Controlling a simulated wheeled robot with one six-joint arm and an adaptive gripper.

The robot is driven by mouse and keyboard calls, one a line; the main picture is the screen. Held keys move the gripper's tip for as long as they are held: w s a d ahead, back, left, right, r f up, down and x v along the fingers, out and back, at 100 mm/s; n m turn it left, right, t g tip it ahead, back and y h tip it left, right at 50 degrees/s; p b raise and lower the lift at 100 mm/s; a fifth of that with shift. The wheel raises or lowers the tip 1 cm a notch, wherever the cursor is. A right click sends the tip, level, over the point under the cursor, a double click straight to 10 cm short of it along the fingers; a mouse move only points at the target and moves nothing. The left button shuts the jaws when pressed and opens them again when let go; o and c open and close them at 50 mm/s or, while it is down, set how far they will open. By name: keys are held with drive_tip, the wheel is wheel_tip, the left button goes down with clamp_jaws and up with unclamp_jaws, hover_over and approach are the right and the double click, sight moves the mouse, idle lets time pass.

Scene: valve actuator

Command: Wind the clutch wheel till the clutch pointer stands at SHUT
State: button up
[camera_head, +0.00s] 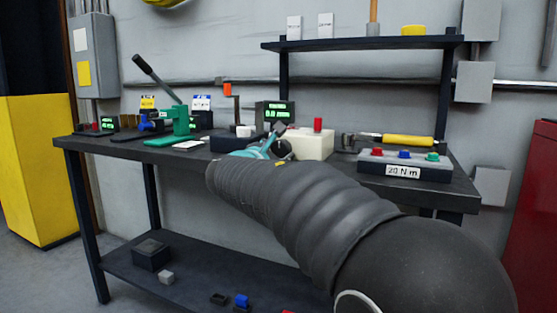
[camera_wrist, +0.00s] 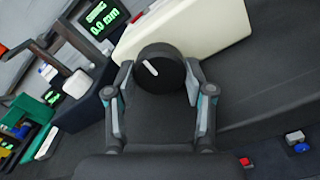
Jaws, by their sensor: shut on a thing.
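A round black wheel (camera_wrist: 160,68) with a short white line on its face sits at the side of a cream housing (camera_wrist: 200,25) in the wrist view. The white line leans toward the upper left. My gripper (camera_wrist: 158,80) is shut on the wheel, one finger on each side of its rim. In the head view the wheel (camera_head: 283,149) shows dark beside my teal gripper (camera_head: 264,144), in front of the cream housing (camera_head: 310,144). I can make out no SHUT lettering and no separate pointer in either view.
A green-lettered display (camera_head: 276,112) stands behind the housing. A green lever press (camera_head: 175,122) is to the left. A box with coloured buttons marked 20 Nm (camera_head: 404,171) and a yellow-handled tool (camera_head: 408,140) are to the right. A shelf (camera_head: 360,43) hangs above the bench.

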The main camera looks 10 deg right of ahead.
drive_tip(key=o, duration=1.2)
drive_tip(key=shift+c, duration=0.2)
